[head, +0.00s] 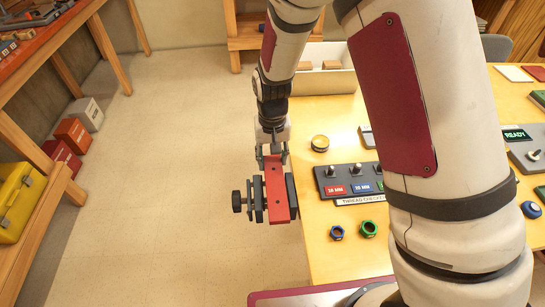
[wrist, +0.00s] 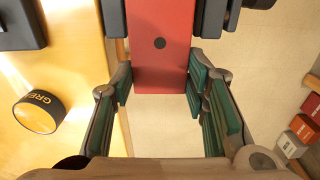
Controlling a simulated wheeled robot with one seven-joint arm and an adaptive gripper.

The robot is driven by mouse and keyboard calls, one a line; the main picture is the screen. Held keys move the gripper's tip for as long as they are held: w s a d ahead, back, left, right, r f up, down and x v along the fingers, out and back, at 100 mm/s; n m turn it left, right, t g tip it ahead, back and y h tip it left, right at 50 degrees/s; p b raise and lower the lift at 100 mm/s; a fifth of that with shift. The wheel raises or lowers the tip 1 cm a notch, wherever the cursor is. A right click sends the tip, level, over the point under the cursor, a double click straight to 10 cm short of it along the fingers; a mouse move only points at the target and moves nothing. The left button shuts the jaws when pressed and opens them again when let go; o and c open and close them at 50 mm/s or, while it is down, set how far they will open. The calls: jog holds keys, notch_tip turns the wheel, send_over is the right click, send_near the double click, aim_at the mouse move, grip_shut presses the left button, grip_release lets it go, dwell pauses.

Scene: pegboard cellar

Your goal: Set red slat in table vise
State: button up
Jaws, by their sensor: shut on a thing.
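The red slat (head: 276,192) stands between the dark jaws of the table vise (head: 258,200) at the table's left edge. It runs down from my gripper (head: 272,155), which is shut on its upper end. In the wrist view the slat (wrist: 160,50) shows a dark hole and lies between the two green-padded fingers of my gripper (wrist: 160,90). The vise jaws (wrist: 209,18) flank the slat at the top of that view. Whether both jaws touch it I cannot tell. The vise's black knob (head: 237,201) is on its left side.
The wooden table (head: 325,265) holds a thread checker panel (head: 350,180), a yellow-topped round can (head: 320,143), a blue nut (head: 337,232) and a green nut (head: 368,228). A pale bin (head: 330,83) stands behind. The floor (head: 150,170) left of the vise is clear.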

jog(key=shift+f, duration=0.2)
jog(key=shift+f, duration=0.5)
jog(key=o, duration=1.2)
